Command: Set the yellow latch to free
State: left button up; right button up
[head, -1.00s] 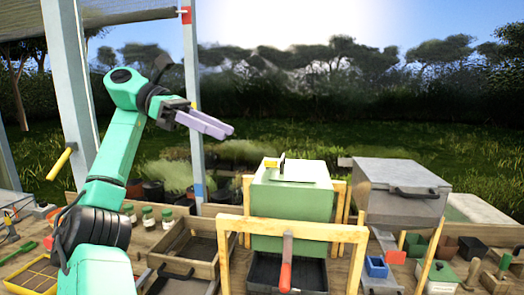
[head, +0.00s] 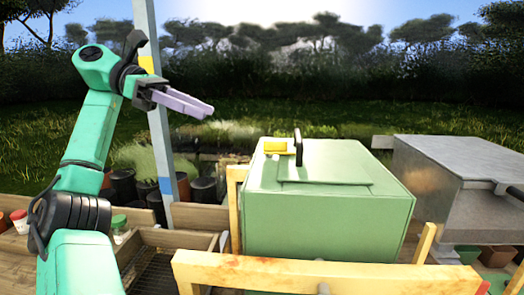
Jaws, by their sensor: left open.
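A small yellow latch (head: 276,146) sits on top of the green box (head: 328,222), beside an upright black handle (head: 298,147). A flat lid panel (head: 310,173) lies on the box top below them. My left gripper (head: 208,110) is up in the air, to the left of the latch and higher in the picture, clearly apart from it. Its two pale purple fingers point right and are empty. My right gripper does not show.
A wooden frame (head: 330,277) crosses in front of the green box. A grey metal box (head: 466,180) stands to the right. A blue-banded post (head: 160,130) rises behind my left gripper. Dark pots (head: 204,189) and a wooden tray (head: 180,239) are at the left.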

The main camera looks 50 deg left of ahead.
pick_arm(q)
send_near(266, 140)
jog(key=d, duration=0.1)
jog(key=x, duration=0.2)
jog(key=p+x, duration=0.1)
jog(key=x, duration=0.2)
jog(key=p+x, duration=0.1)
jog(key=x, duration=0.2)
jog(key=shift+w+a, duration=0.2)
jog(key=shift+w, duration=0.25)
jog(key=shift+w+d+f, duration=0.15)
jog(key=shift+w+d, duration=0.05)
jog(key=shift+d, duration=0.2)
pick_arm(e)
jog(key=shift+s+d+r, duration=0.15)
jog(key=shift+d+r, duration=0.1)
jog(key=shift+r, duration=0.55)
pick_arm(q)
grip_shut()
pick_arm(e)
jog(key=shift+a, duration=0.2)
